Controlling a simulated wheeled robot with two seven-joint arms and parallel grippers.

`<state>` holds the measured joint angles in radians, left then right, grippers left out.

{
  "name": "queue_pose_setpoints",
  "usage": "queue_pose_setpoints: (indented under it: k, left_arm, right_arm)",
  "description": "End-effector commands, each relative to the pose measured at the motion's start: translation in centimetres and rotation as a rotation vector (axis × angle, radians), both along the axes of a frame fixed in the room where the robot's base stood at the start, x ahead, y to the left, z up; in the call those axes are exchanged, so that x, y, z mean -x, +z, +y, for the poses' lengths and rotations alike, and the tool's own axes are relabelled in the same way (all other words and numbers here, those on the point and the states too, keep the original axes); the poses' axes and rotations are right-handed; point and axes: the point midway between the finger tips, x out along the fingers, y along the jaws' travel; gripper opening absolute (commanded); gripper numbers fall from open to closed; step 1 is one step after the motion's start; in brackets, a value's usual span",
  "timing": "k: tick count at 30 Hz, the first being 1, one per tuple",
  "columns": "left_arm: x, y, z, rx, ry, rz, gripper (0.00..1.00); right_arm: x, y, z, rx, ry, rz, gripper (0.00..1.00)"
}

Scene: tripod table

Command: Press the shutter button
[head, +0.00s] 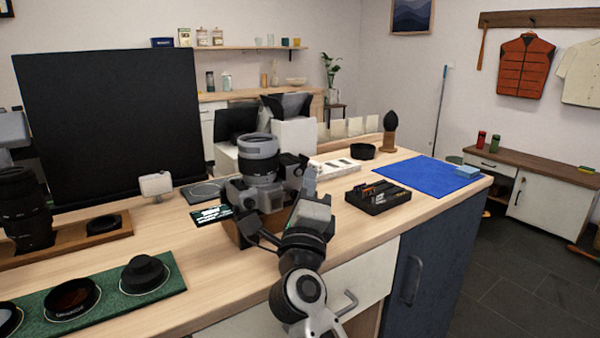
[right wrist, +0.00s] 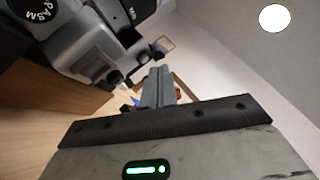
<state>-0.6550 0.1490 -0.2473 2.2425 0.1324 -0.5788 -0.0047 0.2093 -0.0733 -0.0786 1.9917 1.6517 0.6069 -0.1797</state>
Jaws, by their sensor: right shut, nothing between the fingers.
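A grey camera (head: 246,192) with a large upright grey lens (head: 260,160) sits on a wooden block on the table. I cannot tell for sure which part is the shutter button. My right gripper (head: 308,178) is shut and empty, close beside the camera's right side. Its fingers (right wrist: 158,84) are right of the knob, seemingly apart from it. My left gripper is not in view.
A black tray with small items (head: 378,197) and a blue cloth (head: 428,173) lie to the right. A green mat with lens parts (head: 105,297) lies front left. A black panel (head: 110,125) stands behind. The table front between mat and camera is clear.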

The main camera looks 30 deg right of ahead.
Motion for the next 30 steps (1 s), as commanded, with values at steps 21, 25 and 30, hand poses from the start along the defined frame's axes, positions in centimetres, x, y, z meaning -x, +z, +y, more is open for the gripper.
queue_pose_setpoints:
  k: [21, 25, 30]
  left_arm:
    - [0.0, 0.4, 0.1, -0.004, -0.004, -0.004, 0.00]
    - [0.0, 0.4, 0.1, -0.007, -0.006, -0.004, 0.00]
    - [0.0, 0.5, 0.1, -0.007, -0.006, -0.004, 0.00]
  right_arm:
    - [-0.8, 0.0, 0.1, 0.000, 0.000, 0.000, 0.00]
    - [-1.0, 0.0, 0.1, 0.000, 0.000, 0.000, 0.00]
    - [-1.2, 0.0, 0.1, 0.000, 0.000, 0.000, 0.00]
